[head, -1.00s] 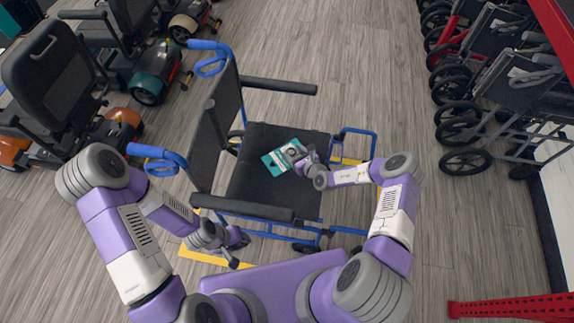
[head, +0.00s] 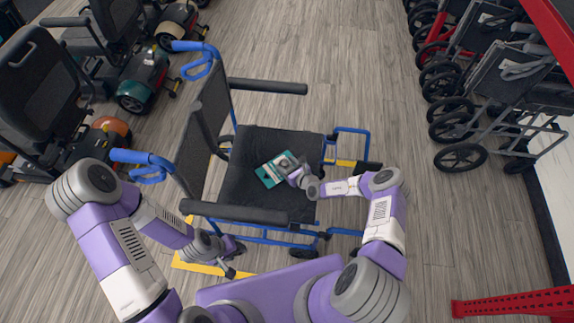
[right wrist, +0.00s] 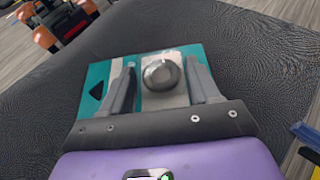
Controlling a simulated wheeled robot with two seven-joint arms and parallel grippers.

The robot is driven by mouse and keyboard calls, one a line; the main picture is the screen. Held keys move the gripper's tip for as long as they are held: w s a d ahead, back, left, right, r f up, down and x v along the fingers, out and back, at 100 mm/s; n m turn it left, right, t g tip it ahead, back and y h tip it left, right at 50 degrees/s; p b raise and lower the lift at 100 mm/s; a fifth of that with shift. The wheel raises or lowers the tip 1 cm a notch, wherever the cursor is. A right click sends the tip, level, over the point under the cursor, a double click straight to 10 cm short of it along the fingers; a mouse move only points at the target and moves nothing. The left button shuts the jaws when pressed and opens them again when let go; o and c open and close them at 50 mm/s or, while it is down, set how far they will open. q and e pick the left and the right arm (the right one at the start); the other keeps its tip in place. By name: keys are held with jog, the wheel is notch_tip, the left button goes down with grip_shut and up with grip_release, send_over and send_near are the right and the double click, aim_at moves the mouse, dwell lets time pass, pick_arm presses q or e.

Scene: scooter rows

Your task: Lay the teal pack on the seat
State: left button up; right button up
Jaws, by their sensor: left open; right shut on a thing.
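The teal pack (head: 267,174), flat with a white label, is at the middle of the black wheelchair seat (head: 238,190). In the right wrist view the pack (right wrist: 96,75) has a round grey knob between my fingers. My right gripper (head: 288,169) is shut on the pack by this knob. The pack looks flat against or just above the seat (right wrist: 235,45); I cannot tell whether they touch. My left gripper (head: 231,265) is open and empty, low beside the near side of the wheelchair.
The wheelchair has a backrest (head: 203,125) on the left, a far armrest (head: 267,86) and a near armrest (head: 235,211). Mobility scooters (head: 135,92) stand at upper left. Folded wheeled frames (head: 500,90) line the right.

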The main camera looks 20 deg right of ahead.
aim_at(285, 162)
jog(key=shift+f, duration=0.4)
jog(key=o, duration=1.1)
jog(key=shift+r, duration=0.2)
jog(key=s+r+p, duration=0.1)
jog(key=s+d+r+p, duration=0.1)
jog(key=shift+s+d+r, duration=0.1)
jog(key=shift+s+r, duration=0.1)
jog(key=shift+s, duration=0.1)
jog(key=p+v, duration=0.2)
jog(key=v, duration=0.5)
jog(key=shift+s+d+p, duration=0.15)
jog(key=shift+s+p, duration=0.2)
jog(key=shift+s, duration=0.05)
jog(key=shift+s+d+r, duration=0.2)
jog(key=shift+s, duration=0.25)
